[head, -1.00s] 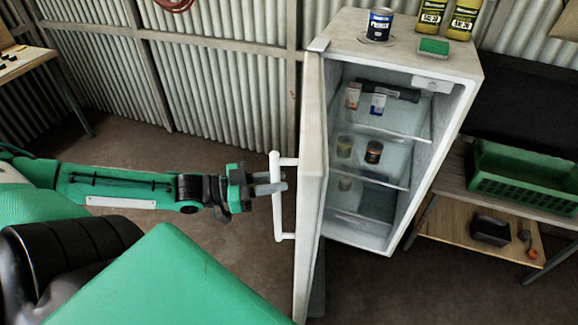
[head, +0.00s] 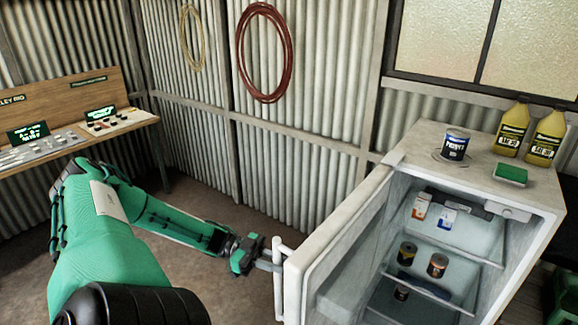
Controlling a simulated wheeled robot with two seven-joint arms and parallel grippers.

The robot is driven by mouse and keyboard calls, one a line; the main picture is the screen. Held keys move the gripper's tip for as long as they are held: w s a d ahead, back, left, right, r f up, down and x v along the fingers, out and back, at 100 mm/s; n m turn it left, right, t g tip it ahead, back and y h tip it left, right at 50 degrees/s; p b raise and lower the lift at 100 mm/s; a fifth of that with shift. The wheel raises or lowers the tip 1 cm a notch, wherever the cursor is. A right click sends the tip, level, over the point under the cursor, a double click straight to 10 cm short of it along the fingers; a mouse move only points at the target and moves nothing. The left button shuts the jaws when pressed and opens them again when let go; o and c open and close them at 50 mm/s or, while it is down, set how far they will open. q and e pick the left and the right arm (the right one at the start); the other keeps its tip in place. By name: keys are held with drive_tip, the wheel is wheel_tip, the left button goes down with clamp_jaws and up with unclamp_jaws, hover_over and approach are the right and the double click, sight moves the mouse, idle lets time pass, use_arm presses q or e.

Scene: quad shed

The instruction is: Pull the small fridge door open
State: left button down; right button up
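The small fridge (head: 537,228) is a pale cabinet on the right of the head view, seen from above. Its door (head: 335,232) stands wide open, swung out to the left, and its inner face shows. A white bar handle (head: 278,285) is on the door's outer side, near its free edge. My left gripper (head: 270,264) is at this handle, its fingers crossing the bar at its upper part. Whether the fingers are closed tight on the bar cannot be made out. My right gripper is not in view.
A tin (head: 455,145), two yellow bottles (head: 512,128) and a green sponge (head: 510,174) stand on the fridge top. Small cans (head: 437,265) and boxes are on the shelves inside. A workbench (head: 80,142) stands at the left wall. Floor between bench and door looks clear.

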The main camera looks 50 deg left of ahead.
use_arm(q)
drive_tip(key=shift+a+r+m+g, duration=0.1)
drive_tip(key=shift+a+m+g, duration=0.15)
drive_tip(key=shift+a, duration=0.65)
drive_tip(key=shift+a+r+m+g, duration=0.15)
drive_tip(key=shift+a+g, duration=0.1)
drive_tip(key=shift+a, duration=0.65)
drive_tip(key=c, duration=1.6)
unclamp_jaws()
drive_tip(key=shift+o, duration=1.3)
drive_tip(key=shift+w+d+f, duration=0.1)
drive_tip(key=shift+w+f, duration=0.05)
drive_tip(key=shift+f, duration=0.1)
drive_tip(key=b+v, duration=0.1)
drive_tip(key=v, duration=1.2)
drive_tip(key=shift+a+b, duration=0.3)
drive_tip(key=shift+a, duration=0.1)
